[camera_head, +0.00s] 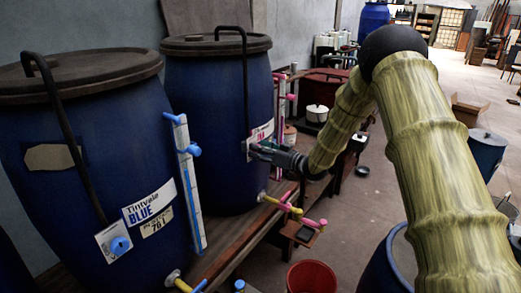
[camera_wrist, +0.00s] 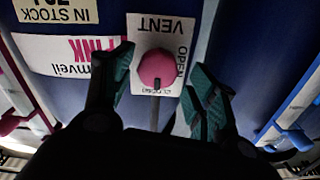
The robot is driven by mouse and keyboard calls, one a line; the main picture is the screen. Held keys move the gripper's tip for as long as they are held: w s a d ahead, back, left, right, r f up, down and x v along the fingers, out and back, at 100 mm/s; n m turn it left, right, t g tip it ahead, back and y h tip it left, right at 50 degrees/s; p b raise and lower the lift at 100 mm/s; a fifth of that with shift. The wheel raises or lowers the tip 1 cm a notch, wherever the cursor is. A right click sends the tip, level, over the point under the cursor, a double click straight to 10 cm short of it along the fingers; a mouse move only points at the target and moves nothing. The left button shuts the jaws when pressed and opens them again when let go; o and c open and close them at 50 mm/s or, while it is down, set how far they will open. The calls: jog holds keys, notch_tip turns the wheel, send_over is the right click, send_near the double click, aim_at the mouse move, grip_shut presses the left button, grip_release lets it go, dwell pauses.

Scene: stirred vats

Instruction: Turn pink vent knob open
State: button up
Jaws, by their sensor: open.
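The pink vent knob (camera_wrist: 157,69) sits on a white label plate (camera_wrist: 146,27) on the dark blue vat (camera_head: 200,95). The plate reads VENT, with OPEN along its right side and a partly readable word, seemingly CLOSED, at the bottom. The knob's dark mark points down in the wrist view, toward that bottom word. My gripper (camera_wrist: 160,66) is open, one dark green finger on each side of the knob; I see gaps and no clear contact. In the head view my gripper (camera_head: 256,149) is at the vat's front, and the knob is hidden there.
A pink sight gauge (camera_head: 280,115) stands right of the vat, with pink-handled taps (camera_head: 285,205) lower down. A second blue vat (camera_head: 90,150) with its own blue knob (camera_head: 119,245) stands at left. A red bucket (camera_head: 311,277) is on the floor below.

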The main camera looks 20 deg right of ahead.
jog(key=shift+w+f, duration=0.5)
jog(key=c, duration=0.4)
jog(key=shift+r, duration=0.2)
jog(key=c, duration=0.6)
jog(key=shift+c, duration=0.2)
jog(key=shift+f+b, duration=0.1)
jog(key=shift+b, duration=0.3)
jog(key=n+b, duration=0.9)
jog(key=b, duration=0.1)
jog(key=n+b, duration=0.8)
jog(key=b, duration=0.3)
jog(key=shift+s+f+n+b, duration=0.1)
jog(key=shift+s+n+b, duration=0.1)
jog(key=shift+n+b, duration=0.15)
jog(key=shift+n, duration=0.25)
